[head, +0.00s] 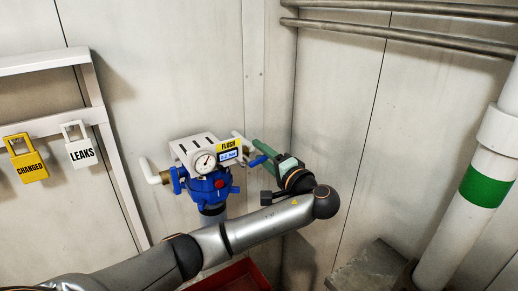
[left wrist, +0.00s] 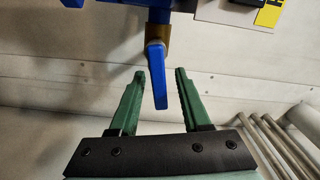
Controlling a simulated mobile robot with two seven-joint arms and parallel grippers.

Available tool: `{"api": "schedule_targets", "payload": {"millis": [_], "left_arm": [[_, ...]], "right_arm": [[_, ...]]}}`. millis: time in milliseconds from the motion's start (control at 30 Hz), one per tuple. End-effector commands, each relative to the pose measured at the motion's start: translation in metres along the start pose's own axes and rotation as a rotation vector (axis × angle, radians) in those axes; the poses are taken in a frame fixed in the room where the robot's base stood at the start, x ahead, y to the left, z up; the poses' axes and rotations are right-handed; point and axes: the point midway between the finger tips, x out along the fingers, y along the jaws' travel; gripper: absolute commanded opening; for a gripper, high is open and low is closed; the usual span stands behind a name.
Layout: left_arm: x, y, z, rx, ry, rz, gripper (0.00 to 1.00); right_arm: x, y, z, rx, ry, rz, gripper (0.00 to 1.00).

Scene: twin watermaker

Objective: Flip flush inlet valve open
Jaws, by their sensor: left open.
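The flush unit (head: 212,180) is a blue valve body with a round gauge, a small display and a yellow FLUSH label, in the middle of the head view. A blue lever handle (head: 258,160) shows at its right side. In the left wrist view the blue lever (left wrist: 156,75) hangs from a brass fitting (left wrist: 157,33). My left gripper (left wrist: 158,72) is open, its two green fingers on either side of the lever's lower end, with visible gaps to both. In the head view my left gripper (head: 262,150) is at the unit's right side. My right gripper is not in view.
A yellow CHANGED padlock (head: 28,165) and a white LEAKS padlock (head: 80,152) hang on a white frame at left. A white pipe with a green band (head: 483,187) stands at right. A red tray (head: 235,278) lies below. Wall pipes (head: 400,32) run above.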

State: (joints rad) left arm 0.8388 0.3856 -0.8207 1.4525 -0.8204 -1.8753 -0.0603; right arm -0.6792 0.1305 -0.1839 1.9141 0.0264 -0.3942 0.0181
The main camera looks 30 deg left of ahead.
Motion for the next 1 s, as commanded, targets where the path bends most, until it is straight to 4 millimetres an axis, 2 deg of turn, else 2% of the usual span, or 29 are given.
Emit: {"api": "schedule_targets", "payload": {"millis": [200, 467, 867, 1000], "left_arm": [[0.0147, -0.0003, -0.0001, 0.000, 0.000, 0.000, 0.47], [0.0153, 0.0001, -0.0002, -0.001, 0.001, 0.001, 0.47], [0.0150, -0.0012, -0.0004, -0.003, 0.001, -0.002, 0.03], [0.0151, -0.0022, -0.0003, -0.005, 0.000, -0.004, 0.00]], "right_arm": [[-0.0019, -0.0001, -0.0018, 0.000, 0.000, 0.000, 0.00], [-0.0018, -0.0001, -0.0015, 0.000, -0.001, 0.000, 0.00], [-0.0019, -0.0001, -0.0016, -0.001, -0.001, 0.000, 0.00], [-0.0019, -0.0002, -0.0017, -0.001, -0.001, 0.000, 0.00]]}}
